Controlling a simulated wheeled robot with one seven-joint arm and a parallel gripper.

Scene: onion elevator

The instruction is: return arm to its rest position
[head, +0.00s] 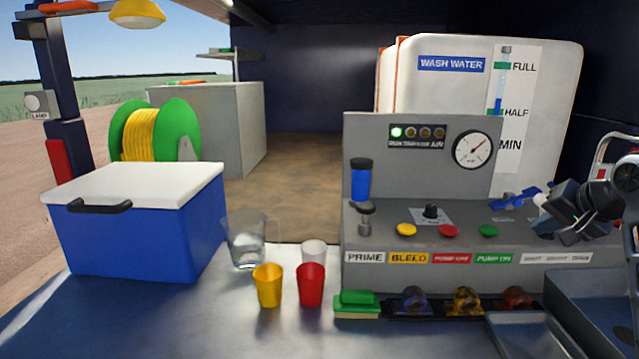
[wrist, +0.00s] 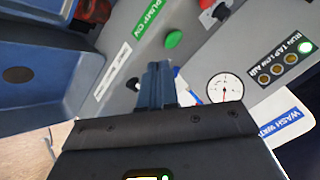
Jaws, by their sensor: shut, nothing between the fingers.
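My gripper (head: 550,225) is at the right side of the head view, in front of the right part of the grey pump panel (head: 380,217). In the wrist view its two fingers (wrist: 158,75) lie together, shut with nothing between them. The panel's green button (head: 488,231) is left of the gripper and also shows beyond the fingertips in the wrist view (wrist: 173,39). My arm comes in from the right edge of the head view. A blue handle (head: 515,199) shows just left of the gripper; whether they touch cannot be told.
A blue basin (head: 590,290) is below the gripper at the right. The white wash water tank (head: 430,90) stands behind the panel. A yellow cup (head: 268,285), a red cup (head: 311,285) and a blue cooler (head: 140,235) stand left. The counter's front left is clear.

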